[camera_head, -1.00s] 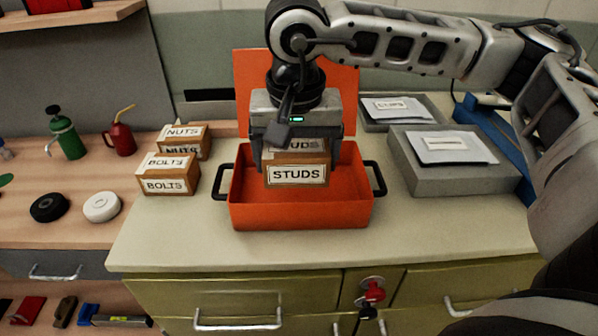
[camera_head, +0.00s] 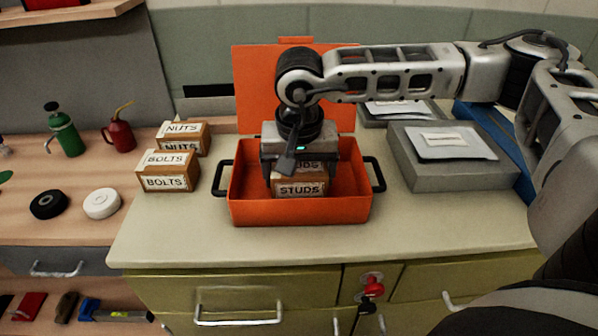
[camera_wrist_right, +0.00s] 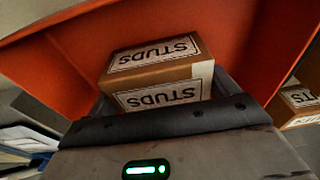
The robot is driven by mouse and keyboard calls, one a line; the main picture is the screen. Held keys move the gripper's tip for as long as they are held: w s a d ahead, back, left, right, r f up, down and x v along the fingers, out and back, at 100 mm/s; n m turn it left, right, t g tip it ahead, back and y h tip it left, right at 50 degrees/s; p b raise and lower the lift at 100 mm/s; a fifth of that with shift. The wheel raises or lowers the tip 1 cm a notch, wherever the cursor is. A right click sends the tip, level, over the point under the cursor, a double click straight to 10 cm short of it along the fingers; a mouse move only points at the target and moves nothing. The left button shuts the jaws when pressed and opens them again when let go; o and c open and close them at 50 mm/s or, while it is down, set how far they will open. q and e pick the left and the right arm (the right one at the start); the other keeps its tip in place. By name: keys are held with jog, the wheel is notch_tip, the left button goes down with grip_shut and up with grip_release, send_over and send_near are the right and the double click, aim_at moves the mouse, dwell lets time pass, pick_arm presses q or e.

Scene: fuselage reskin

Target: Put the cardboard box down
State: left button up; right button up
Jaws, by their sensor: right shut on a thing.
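The cardboard box labelled STUDS (camera_head: 301,190) is down inside the open orange toolbox (camera_head: 250,212), between its walls. It also shows in the right wrist view (camera_wrist_right: 160,75), against the orange interior. My right gripper (camera_head: 299,172) points down into the toolbox and is shut on the box. Whether the box touches the toolbox floor is hidden by the front wall. My left gripper is not in view.
Cardboard boxes labelled BOLTS (camera_head: 167,171) and NUTS (camera_head: 183,138) stand left of the toolbox. A grey case (camera_head: 450,172) with a paper on it lies to the right. The counter front (camera_head: 300,246) is clear.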

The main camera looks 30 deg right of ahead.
aim_at(299, 172)
jog(key=o, duration=1.1)
jog(key=shift+f, duration=0.1)
jog(key=r, duration=0.4)
jog(key=s+r, duration=0.1)
jog(key=r, duration=0.3)
jog(key=a+r, duration=0.1)
jog(key=r, duration=0.3)
jog(key=shift+s+r, duration=0.15)
jog(key=shift+s, duration=0.1)
